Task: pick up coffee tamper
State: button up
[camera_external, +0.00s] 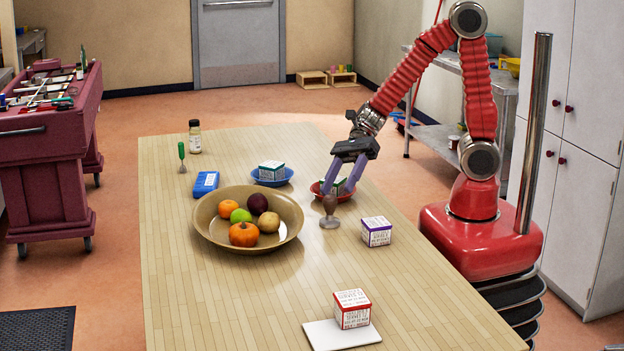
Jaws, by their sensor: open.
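The coffee tamper (329,212) stands upright on the wooden table, with a brown handle on top and a grey metal base. My gripper (340,192) points down with its purple fingers apart. It is over the red bowl (347,195) and close behind the tamper. One finger is near the tamper's handle in the picture; I cannot tell whether they touch. A box in the red bowl is partly hidden by the fingers.
A wide tan bowl (210,225) of fruit stands left of the tamper. A purple-edged box (376,232) stands close on its right. A blue bowl (285,180) with a box is behind. A red-edged box (352,309) is on a white board (318,335) in front.

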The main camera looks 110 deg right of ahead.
aim_at(327, 210)
jog(key=shift+x, duration=2.95)
jog(key=shift+x, duration=2.6)
jog(key=shift+a, duration=0.1)
jog(key=shift+s, duration=0.1)
grip_shut()
